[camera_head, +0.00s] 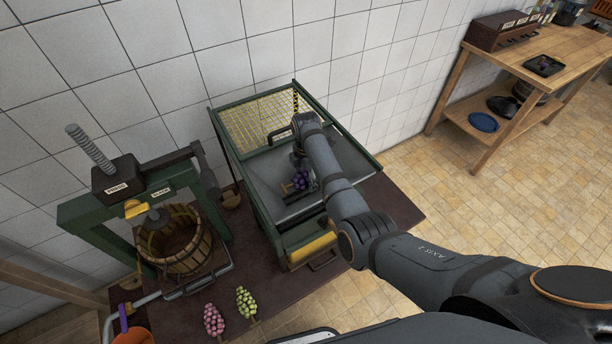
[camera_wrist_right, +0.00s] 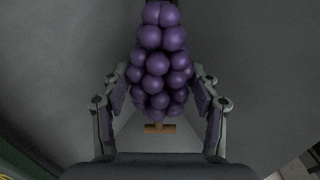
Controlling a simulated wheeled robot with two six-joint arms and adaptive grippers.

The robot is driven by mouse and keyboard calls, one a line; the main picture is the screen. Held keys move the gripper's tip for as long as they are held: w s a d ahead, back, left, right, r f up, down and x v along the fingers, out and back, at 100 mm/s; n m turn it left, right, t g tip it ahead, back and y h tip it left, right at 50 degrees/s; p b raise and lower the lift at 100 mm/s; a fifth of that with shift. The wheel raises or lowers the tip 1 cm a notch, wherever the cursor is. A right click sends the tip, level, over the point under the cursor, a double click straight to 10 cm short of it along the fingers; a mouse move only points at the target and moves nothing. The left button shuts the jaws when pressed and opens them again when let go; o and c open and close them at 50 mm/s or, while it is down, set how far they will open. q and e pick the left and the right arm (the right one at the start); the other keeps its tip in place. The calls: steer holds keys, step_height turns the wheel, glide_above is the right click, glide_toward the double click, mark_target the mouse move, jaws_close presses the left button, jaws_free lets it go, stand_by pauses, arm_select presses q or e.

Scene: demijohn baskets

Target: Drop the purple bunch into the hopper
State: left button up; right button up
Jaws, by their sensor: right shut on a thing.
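The purple bunch (camera_head: 301,180) is in my right gripper (camera_head: 299,170), over the sloping grey inside of the hopper (camera_head: 270,170). In the right wrist view the purple bunch (camera_wrist_right: 160,65) sits between the two fingers of my right gripper (camera_wrist_right: 160,105), with its brown stem end towards the palm. The fingers are shut on it. Plain grey metal lies behind it. I cannot tell how far the bunch is above the metal. My left gripper is not in view.
A pink bunch (camera_head: 213,320) and a green bunch (camera_head: 246,303) lie on the dark table (camera_head: 400,205). A green press with a wooden basket (camera_head: 178,248) stands left of the hopper. A yellow mesh (camera_head: 265,120) spans the hopper's back. An orange bucket (camera_head: 133,337) is at lower left.

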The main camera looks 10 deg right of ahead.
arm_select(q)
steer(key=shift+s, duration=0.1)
arm_select(e)
steer(key=o, duration=1.4)
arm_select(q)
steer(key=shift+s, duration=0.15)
arm_select(e)
steer(key=shift+r, duration=0.1)
step_height(320, 180, up, 12)
